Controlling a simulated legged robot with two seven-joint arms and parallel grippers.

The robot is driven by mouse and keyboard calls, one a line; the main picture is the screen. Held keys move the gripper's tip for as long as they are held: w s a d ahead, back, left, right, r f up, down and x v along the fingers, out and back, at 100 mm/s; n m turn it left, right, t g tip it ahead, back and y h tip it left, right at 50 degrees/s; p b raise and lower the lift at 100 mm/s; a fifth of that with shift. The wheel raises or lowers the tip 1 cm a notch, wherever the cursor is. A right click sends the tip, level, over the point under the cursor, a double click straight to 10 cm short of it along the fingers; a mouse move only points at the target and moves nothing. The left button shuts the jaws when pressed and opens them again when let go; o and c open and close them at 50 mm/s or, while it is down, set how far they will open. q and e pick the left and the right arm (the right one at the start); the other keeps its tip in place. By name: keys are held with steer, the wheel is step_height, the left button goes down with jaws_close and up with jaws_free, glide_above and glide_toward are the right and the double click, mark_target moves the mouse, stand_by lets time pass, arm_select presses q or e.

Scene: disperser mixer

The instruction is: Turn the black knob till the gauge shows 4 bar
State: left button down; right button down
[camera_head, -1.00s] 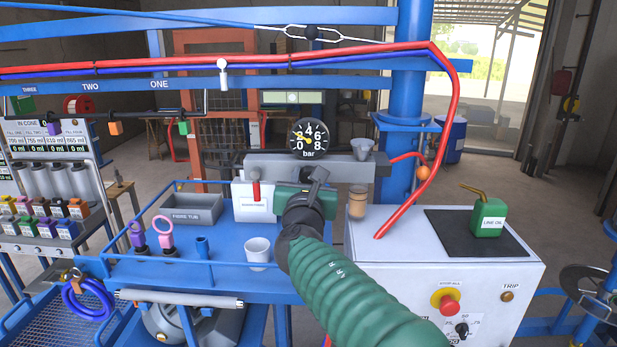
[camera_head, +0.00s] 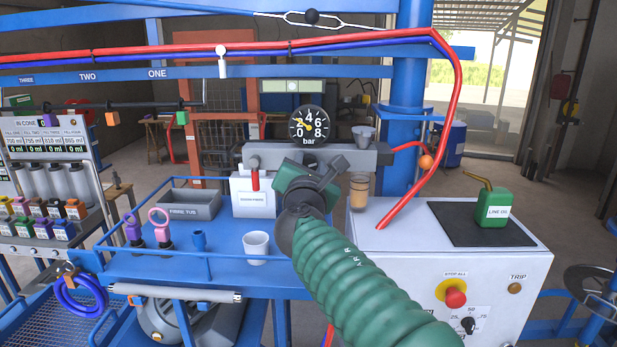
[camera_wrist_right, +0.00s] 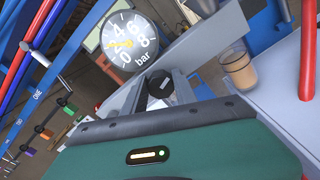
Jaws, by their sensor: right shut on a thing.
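The round black gauge (camera_head: 309,125) marked "bar" stands above a grey bar. Its yellow needle points to the upper left and covers the area of the 2, short of the 4. The gauge shows tilted in the right wrist view (camera_wrist_right: 130,42), with the needle also around the 2. My right gripper (camera_head: 325,172) is at the grey bar below the gauge. In the right wrist view its fingers are shut on the black knob (camera_wrist_right: 160,86), whose dark end shows between them. In the head view the gripper hides the knob. My left gripper is not in view.
The grey bar (camera_head: 360,157) carries a small grey funnel and a red-handled valve. A white mug (camera_head: 256,247) stands on the blue bench. A red hose (camera_head: 424,185) runs down at right.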

steer(key=shift+d+f+m+b, duration=0.1)
steer(key=shift+f+m+b, duration=0.05)
steer(key=shift+m+b, duration=1.5)
steer(key=shift+f+m+b, duration=0.15)
steer(key=shift+m+b, duration=0.85)
steer(key=shift+m, duration=1.15)
steer(key=c, duration=1)
jaws_free()
steer(key=s+b, duration=0.8)
steer(key=s, duration=0.8)
steer(key=shift+s+a, duration=0.3)
